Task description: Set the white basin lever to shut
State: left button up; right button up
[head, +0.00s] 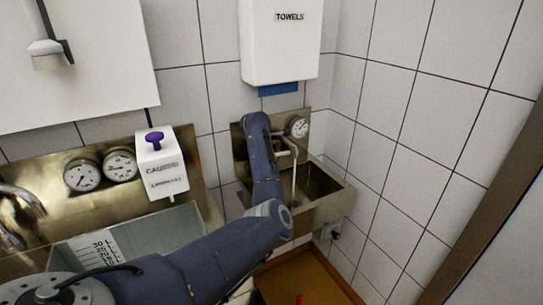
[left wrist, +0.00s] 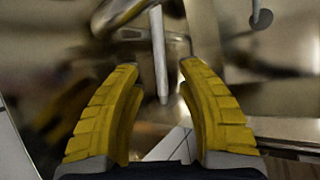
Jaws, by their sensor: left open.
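A slim pale bar (left wrist: 159,55) stands between my open yellow fingers in the left wrist view and looks like the white lever; its setting cannot be told. My left gripper (left wrist: 171,75) is open, and no grip on the bar shows. In the head view my left arm reaches to the small metal basin (head: 325,208) on the back wall and hides its gripper. My right gripper is not in view.
A gauge (head: 298,127) sits on the basin's backplate. A white towel box (head: 282,45) hangs above. A white caustic dispenser (head: 163,175) with a purple knob and a graduated tank (head: 105,248) are left. A dark knob (head: 333,232) sits below the basin.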

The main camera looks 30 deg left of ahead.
pick_arm(q)
jog(key=shift+x, duration=2.7)
grip_shut()
